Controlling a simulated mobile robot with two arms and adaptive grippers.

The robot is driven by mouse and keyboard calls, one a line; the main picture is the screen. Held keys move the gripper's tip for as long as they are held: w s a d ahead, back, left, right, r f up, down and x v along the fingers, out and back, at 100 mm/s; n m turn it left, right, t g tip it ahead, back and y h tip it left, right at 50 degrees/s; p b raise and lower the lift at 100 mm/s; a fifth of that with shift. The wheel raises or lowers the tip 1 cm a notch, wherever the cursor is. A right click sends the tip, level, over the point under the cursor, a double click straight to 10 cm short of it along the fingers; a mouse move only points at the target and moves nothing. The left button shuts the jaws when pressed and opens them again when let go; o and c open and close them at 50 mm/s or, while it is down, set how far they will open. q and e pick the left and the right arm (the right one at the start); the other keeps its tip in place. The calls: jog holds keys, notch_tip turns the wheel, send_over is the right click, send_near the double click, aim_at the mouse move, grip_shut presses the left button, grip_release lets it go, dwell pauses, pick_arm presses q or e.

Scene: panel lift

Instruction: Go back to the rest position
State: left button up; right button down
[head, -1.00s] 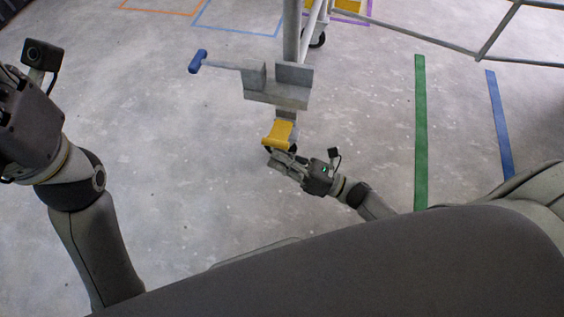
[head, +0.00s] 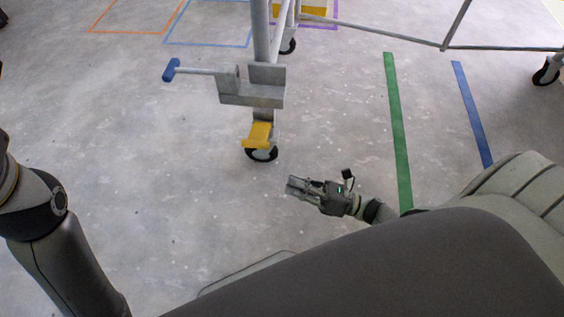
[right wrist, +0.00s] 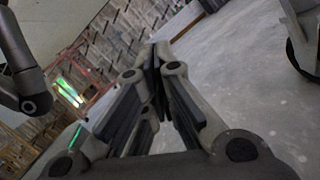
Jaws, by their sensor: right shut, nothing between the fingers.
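My right gripper (head: 291,187) is shut and empty in the head view, low over the floor. It is apart from the yellow caster pedal (head: 258,135) and stands to its lower right. In the right wrist view its fingers (right wrist: 157,62) meet at the tips with nothing between them. My left arm (head: 50,230) shows at the left edge of the head view; its gripper is out of the frame.
The panel lift's post (head: 261,35) and grey bracket (head: 252,92) with a blue-ended handle (head: 171,70) stand ahead, on a black caster (head: 262,154). Green (head: 398,130) and blue (head: 472,115) floor strips lie right. Open floor lies left of the lift.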

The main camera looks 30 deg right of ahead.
jog(key=shift+s+d, duration=0.15)
jog(key=shift+d, duration=0.05)
dwell(0.4)
